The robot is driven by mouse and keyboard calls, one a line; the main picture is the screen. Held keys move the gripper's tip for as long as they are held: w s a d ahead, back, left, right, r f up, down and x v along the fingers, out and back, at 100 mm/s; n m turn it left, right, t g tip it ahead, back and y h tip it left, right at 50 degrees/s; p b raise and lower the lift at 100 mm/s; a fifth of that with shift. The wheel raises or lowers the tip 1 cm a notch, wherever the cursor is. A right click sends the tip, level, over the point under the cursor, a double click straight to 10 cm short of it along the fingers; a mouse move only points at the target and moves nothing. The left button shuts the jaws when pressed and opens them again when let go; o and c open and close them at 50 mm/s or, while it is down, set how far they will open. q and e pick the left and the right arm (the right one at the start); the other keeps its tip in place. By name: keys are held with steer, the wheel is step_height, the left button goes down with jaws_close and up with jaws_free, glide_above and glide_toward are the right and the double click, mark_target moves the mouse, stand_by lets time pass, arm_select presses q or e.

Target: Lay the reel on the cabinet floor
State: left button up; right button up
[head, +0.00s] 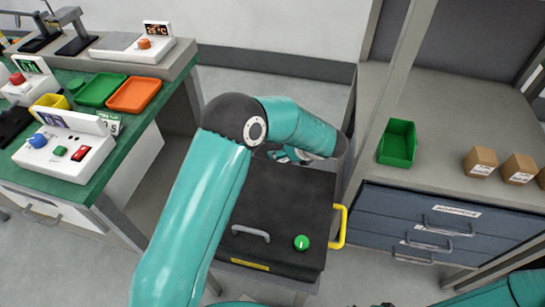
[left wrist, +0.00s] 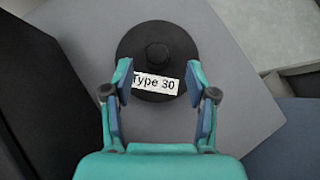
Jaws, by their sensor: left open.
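The reel (left wrist: 140,38) is a black disc with a round hub and a white label reading "Type 30". In the left wrist view it lies flat on a grey surface (left wrist: 235,100). My left gripper (left wrist: 160,72) is open, its fingers reaching over the near part of the disc on either side of the label; I cannot tell whether they touch it. In the head view that gripper (head: 290,154) is partly hidden behind my left arm, just beyond the black cabinet (head: 285,200), and the reel is hidden. My right gripper does not show clearly.
The cabinet has a grey handle, a green knob (head: 301,242) and a yellow side handle (head: 339,227). On the right, a bench carries a green bin (head: 397,143) and small brown boxes (head: 480,161), above blue drawers (head: 420,215). A green-topped bench (head: 120,140) stands left.

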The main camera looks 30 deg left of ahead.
arm_select(q)
steer(key=x, duration=0.5)
steer(key=shift+s+a+f, duration=0.1)
steer(key=shift+s+f, duration=0.05)
steer(key=shift+s, duration=0.1)
jaws_close()
